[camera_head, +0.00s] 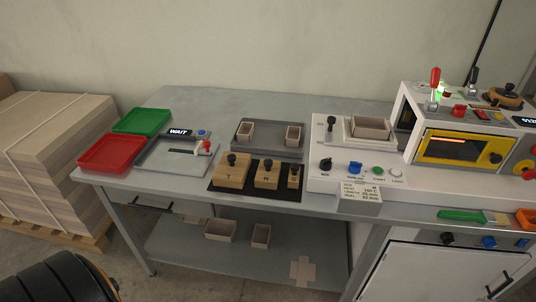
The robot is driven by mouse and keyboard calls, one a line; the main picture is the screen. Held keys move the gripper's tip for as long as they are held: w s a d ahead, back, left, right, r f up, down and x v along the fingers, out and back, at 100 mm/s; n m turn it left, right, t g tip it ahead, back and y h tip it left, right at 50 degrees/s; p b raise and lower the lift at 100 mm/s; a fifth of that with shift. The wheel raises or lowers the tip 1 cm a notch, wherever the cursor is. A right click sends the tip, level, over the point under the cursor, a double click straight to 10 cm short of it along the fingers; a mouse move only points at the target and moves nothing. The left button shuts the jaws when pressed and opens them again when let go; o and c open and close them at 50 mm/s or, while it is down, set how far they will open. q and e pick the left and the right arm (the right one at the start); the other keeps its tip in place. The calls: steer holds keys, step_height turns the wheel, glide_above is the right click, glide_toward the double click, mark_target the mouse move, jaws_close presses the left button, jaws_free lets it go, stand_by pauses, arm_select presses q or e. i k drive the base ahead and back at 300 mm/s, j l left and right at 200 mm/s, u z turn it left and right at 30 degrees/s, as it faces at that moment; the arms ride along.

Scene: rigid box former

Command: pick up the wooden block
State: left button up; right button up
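Three wooden blocks with black knobs on top stand side by side on a black mat (281,187) near the front edge of the table. The left wooden block (235,176) is the largest and bears a dark letter. The middle wooden block (266,180) is smaller and also bears a letter. The right wooden block (294,182) is the narrowest. The view does not show which one the task means. Neither of my grippers shows in the view.
Behind the mat is a grey tray (268,148) with two small boxes. A white machine (340,183) stands close on the right.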

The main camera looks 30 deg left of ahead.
mark_target(269, 170)
steer(key=u, duration=1.05)
